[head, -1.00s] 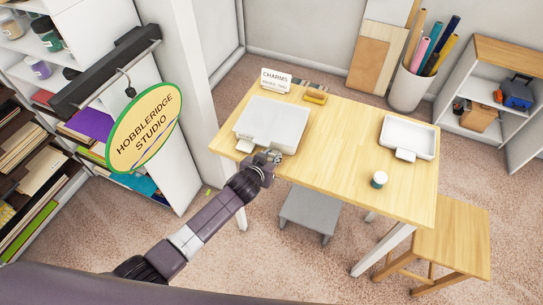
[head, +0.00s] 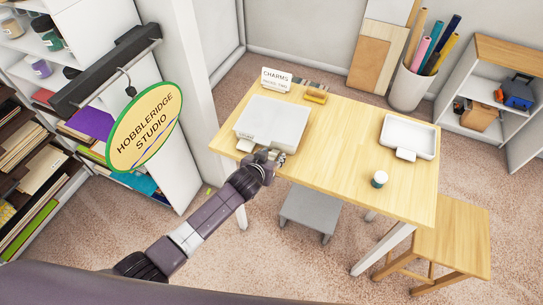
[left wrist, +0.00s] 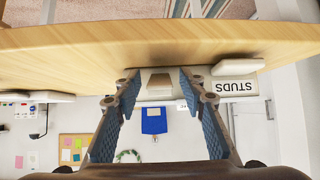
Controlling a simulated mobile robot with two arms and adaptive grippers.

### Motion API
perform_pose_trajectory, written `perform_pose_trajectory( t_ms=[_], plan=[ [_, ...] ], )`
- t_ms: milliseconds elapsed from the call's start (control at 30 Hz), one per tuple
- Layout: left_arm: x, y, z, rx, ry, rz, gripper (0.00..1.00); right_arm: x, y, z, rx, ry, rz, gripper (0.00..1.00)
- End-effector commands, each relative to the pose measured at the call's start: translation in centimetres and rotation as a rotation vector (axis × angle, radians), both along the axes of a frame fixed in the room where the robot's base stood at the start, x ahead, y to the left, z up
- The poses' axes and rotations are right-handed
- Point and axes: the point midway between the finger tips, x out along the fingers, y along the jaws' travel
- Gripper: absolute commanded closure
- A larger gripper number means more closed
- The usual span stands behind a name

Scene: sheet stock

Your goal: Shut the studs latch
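A low white case (head: 268,122) lies on the left part of the wooden table, with a small white tag (head: 244,146) by its front left corner. My left gripper (head: 279,157) is at the case's front edge. In the left wrist view, which looks upside down, a label reading STUDS (left wrist: 235,87) shows on the right. A small beige block, apparently the latch (left wrist: 160,84), is between the two fingertips of my left gripper (left wrist: 158,82). The fingers are apart, with visible room around the block; I cannot tell whether they touch it. My right gripper is not in view.
A stool (head: 452,240) stands at the right. The table's middle is clear.

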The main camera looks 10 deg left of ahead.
Motion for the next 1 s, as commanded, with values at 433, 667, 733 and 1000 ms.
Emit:
perform_pose_trajectory(
  t_ms=[433, 667, 733, 1000],
  plan=[
    [-3.5, 0.8, 2.5, -0.002, -0.001, 0.0, 0.62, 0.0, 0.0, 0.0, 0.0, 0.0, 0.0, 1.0],
    [-6.5, 1.6, 4.7, -0.001, 0.0, -0.001, 0.62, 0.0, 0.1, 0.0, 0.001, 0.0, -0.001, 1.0],
    [-7.3, 1.9, 5.3, -0.001, 0.0, -0.001, 0.62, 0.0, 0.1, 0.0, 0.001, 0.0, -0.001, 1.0],
    [-9.2, 2.4, 6.8, 0.002, 0.002, 0.0, 0.62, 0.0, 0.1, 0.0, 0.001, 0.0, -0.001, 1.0]
  ],
)
